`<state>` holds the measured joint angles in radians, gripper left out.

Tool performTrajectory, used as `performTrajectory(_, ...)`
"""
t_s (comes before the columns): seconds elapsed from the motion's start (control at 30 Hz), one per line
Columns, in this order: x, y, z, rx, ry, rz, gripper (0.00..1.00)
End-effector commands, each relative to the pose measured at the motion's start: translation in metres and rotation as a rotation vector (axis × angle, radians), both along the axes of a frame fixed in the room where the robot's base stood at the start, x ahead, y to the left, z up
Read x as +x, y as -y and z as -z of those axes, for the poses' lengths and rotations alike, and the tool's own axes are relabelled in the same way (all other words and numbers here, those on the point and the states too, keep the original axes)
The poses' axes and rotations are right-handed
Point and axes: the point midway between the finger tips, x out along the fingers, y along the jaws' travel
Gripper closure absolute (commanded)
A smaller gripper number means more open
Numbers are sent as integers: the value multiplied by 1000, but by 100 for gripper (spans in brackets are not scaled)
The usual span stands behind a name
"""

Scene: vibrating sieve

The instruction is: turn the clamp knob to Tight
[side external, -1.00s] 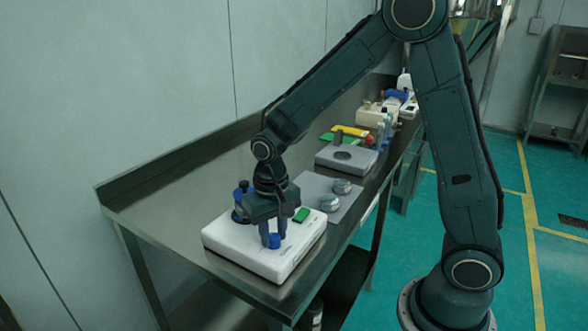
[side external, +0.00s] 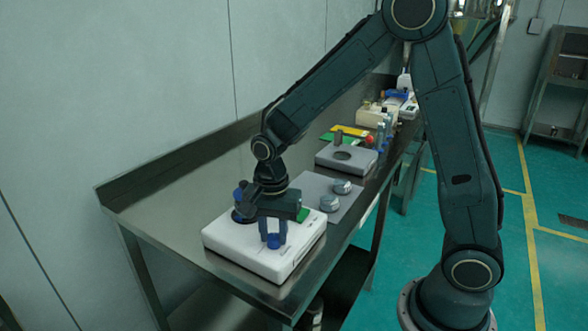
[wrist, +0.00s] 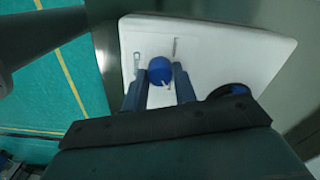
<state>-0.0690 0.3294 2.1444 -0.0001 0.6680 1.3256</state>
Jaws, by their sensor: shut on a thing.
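The clamp knob is a blue round knob (side external: 275,241) on the front part of a white sieve base (side external: 238,250). In the wrist view the knob (wrist: 160,70) sits between the two fingers, with a small pale pointer at its lower right side. My gripper (side external: 272,230) points down and is shut on the knob; it also shows in the wrist view (wrist: 160,84). The white base (wrist: 215,50) carries small grey marks on either side of the knob; any lettering is too small to read.
A dark and blue round part (side external: 240,212) stands on the base behind my gripper; it shows in the wrist view (wrist: 230,92). A green patch (side external: 303,214) is beside the gripper. Two grey round pieces (side external: 336,194) lie on a grey mat. The steel bench left of the base is clear.

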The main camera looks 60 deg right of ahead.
Motion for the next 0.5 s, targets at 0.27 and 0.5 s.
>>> performTrajectory(0.27, 1, 0, -1, 0, 2, 66, 95)
performTrajectory(0.5, 1, 0, -1, 0, 2, 70, 95)
